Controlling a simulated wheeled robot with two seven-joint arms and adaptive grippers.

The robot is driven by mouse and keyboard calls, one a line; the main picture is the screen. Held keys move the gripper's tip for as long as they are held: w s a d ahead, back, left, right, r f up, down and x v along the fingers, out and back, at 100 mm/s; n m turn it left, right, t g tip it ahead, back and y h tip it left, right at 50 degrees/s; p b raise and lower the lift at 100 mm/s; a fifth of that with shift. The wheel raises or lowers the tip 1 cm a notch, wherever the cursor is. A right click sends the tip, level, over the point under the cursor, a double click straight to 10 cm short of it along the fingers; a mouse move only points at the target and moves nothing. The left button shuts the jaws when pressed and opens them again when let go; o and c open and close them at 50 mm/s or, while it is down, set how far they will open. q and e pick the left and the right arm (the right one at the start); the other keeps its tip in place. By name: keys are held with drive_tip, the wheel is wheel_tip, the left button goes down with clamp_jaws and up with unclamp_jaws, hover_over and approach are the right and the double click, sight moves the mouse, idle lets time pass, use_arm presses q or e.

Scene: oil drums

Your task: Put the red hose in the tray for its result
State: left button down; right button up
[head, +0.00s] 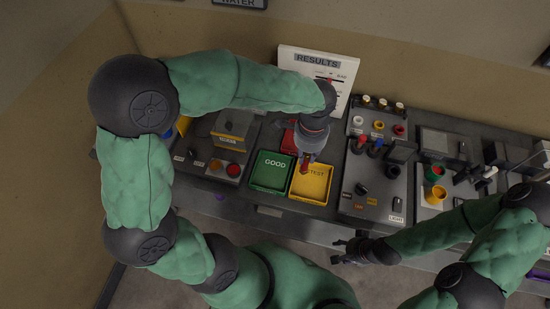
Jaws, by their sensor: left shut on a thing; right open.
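My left gripper (307,159) is shut on the red hose (304,167), a small red piece showing below the fingers. They are over the yellow tray (318,197), whose label is partly covered and ends in "TEST". I cannot tell whether the hose touches the tray. The green tray (270,183) marked "GOOD" is to its left. A red tray (289,142) is behind them, partly hidden by my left arm. The white "RESULTS" board (289,56) stands at the back, partly covered by my arm. My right gripper (340,250) is open and empty in front of the bench.
A tester box (229,140) with buttons stands left of the trays. Panels with coloured caps (378,125) and knobs (362,188) stand to the right. Farther right is a green cup (434,172) above a yellow one (437,193). The floor before the bench is clear.

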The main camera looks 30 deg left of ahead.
use_arm(q)
drive_tip(key=a+f+b, duration=0.2)
drive_tip(key=a+f, duration=0.9)
drive_tip(key=shift+w+a+f, duration=0.15)
drive_tip(key=shift+f, duration=0.2)
drive_tip(key=shift+f, duration=0.1)
drive_tip(key=shift+f+b, duration=0.15)
drive_tip(key=shift+b, duration=0.2)
drive_tip(key=c, duration=1.1)
unclamp_jaws()
